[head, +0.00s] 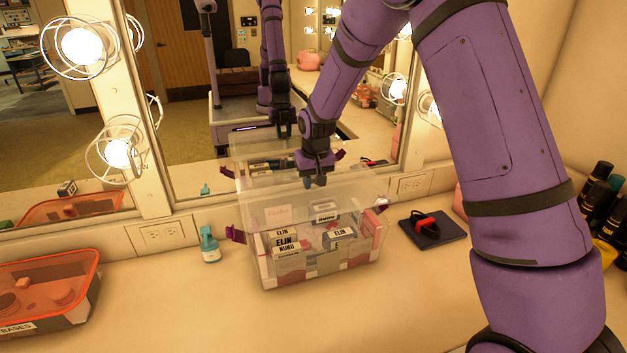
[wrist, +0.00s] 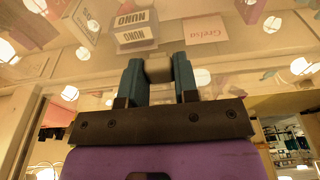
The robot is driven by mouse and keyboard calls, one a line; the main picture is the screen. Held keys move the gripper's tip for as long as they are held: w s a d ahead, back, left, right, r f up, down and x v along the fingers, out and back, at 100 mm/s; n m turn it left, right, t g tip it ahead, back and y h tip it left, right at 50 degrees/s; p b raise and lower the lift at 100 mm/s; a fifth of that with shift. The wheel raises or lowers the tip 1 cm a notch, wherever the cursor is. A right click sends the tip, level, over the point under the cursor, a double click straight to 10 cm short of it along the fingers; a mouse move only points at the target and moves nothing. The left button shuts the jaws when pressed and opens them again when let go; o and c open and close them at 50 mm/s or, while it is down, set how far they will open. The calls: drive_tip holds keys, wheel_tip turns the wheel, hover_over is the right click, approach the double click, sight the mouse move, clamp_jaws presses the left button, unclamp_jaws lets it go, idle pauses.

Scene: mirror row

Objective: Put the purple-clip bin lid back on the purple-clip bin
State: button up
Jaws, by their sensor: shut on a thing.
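The purple-clip bin (head: 318,262) is a clear box on the counter, holding several labelled small boxes. A purple clip (head: 236,234) sticks out at its left side. Its clear lid (head: 352,188) shows faintly over the bin's top, under my gripper (head: 315,182). In the wrist view, my gripper (wrist: 159,75) has its teal fingers closed on a pale knob (wrist: 158,68), which appears to be the lid's handle. Labelled boxes show beyond it through clear plastic. I cannot tell whether the lid touches the bin's rim, because both are see-through.
A mirror (head: 240,85) behind reflects the bin and my arm. A teal bottle (head: 209,245) stands left of the bin. An orange-rimmed bin (head: 45,295) is at far left. A dark pad (head: 432,231) with a red-black item lies right. Dark bottles (head: 597,185) stand at far right.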

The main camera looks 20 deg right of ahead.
wheel_tip(320, 180, down, 8)
idle(1.0)
drive_tip(key=o, duration=1.1)
drive_tip(key=r, duration=0.3)
drive_tip(key=s+r, duration=0.1)
drive_tip(key=r, duration=0.6)
drive_tip(key=shift+s+r, duration=0.3)
drive_tip(key=shift+s, duration=0.05)
drive_tip(key=shift+r, duration=3)
